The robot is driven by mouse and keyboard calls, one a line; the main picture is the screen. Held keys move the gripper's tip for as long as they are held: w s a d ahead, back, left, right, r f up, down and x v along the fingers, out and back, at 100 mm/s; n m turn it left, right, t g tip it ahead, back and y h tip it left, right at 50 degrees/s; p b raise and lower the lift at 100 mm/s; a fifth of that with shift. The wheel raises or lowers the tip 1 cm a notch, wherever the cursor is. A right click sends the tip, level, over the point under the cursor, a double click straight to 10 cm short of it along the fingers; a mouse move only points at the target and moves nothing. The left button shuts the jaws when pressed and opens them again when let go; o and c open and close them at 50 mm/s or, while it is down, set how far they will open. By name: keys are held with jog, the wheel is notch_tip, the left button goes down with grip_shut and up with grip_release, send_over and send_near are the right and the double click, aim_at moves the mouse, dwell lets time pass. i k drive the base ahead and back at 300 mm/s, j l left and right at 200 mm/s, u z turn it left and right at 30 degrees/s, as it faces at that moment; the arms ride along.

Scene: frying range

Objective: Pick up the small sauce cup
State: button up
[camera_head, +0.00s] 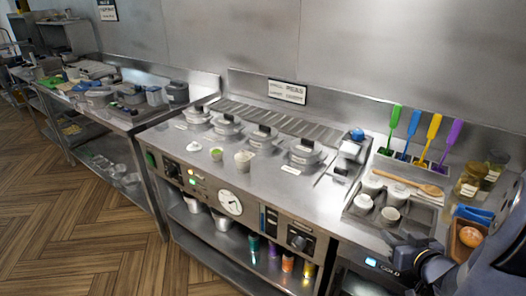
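Two small pale cups stand on the steel counter in front of the lidded pots. The smaller cup (216,155) has something green in it. The larger cup (243,161) stands just to its right, a little apart, with pale greenish contents. I take the smaller one as the small sauce cup, though several plain white cups (390,216) also stand in the tray at the right. My arm comes in at the lower right, and its dark end (404,254) is at the counter's front edge, far from the two cups. No fingers can be made out there.
Several lidded pots (304,152) line the back of the counter (200,145). A small white item (194,146) lies left of the cups. A tray (350,217), a wooden spoon (428,189) and colored spatulas (433,127) crowd the right. The counter's front middle is clear.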

aim_at(217, 155)
jog(key=i+j+z, duration=0.1)
jog(key=j, duration=0.5)
jog(key=i+j+z, duration=0.1)
jog(key=j, duration=0.45)
jog(key=i+j+z, duration=0.1)
jog(key=j, duration=0.5)
jog(key=i+j+z, duration=0.1)
jog(key=j, duration=0.55)
jog(key=i+j, duration=0.15)
jog(key=j, duration=0.15)
jog(key=i+j+z, duration=0.1)
jog(key=j, duration=0.25)
jog(key=i+j, duration=0.15)
jog(key=j, duration=0.15)
jog(key=i+j, duration=0.15)
jog(key=j, duration=0.15)
jog(key=z, duration=0.05)
